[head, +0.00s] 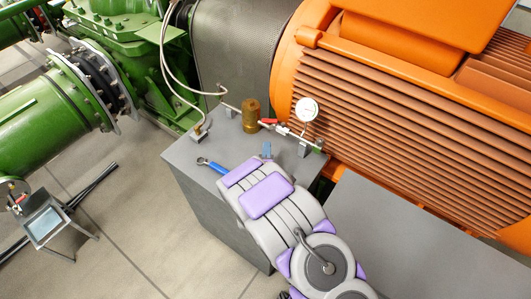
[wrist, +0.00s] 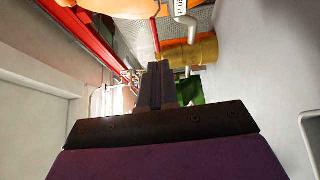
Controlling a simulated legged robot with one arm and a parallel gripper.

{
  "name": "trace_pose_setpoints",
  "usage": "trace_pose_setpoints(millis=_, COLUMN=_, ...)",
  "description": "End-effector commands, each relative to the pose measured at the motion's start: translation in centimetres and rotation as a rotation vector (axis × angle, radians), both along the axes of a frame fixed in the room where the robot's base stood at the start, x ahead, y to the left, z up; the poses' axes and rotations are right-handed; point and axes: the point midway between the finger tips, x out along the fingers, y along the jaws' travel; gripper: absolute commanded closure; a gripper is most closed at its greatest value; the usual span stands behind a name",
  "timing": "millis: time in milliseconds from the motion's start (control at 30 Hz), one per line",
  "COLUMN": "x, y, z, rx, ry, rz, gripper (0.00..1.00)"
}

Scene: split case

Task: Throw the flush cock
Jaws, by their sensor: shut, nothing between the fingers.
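In the wrist view, my gripper (wrist: 158,66) is shut, its dark fingers together and empty. A white label (wrist: 181,6) reading "FLUS", cut off by the top edge, sits beside a pale bent rod or pipe (wrist: 184,22). A brass cylinder (wrist: 195,50) is just beyond the fingertips, to the right. In the head view, the brass cylinder (head: 250,115) stands on a grey block, with a red-handled valve (head: 268,122) beside it. I cannot tell which handle is the flush cock's.
The grey block (head: 184,160) carries thin tubing and a round white gauge (head: 308,110). A large orange motor (head: 400,110) stands behind it, and green pipework (head: 50,115) is at left. The tiled floor (head: 130,215) left of the block is mostly clear.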

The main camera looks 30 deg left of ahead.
Motion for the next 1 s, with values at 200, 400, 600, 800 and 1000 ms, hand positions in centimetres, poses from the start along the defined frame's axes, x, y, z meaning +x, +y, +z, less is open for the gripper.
trace_pose_setpoints(millis=200, x=3.8, y=1.7, z=0.0, rx=0.006, ry=-0.001, rz=-0.004, gripper=1.00)
trace_pose_setpoints(millis=400, x=6.6, y=3.8, z=-0.3, rx=-0.001, ry=-0.002, rz=-0.004, gripper=1.00)
trace_pose_setpoints(millis=600, x=8.1, y=4.7, z=-0.2, rx=-0.001, ry=-0.002, rz=-0.002, gripper=1.00)
trace_pose_setpoints(millis=800, x=8.6, y=4.4, z=0.1, rx=0.002, ry=-0.001, rz=-0.002, gripper=1.00)
trace_pose_setpoints(millis=1000, x=8.6, y=4.5, z=0.1, rx=0.000, ry=-0.001, rz=-0.002, gripper=1.00)
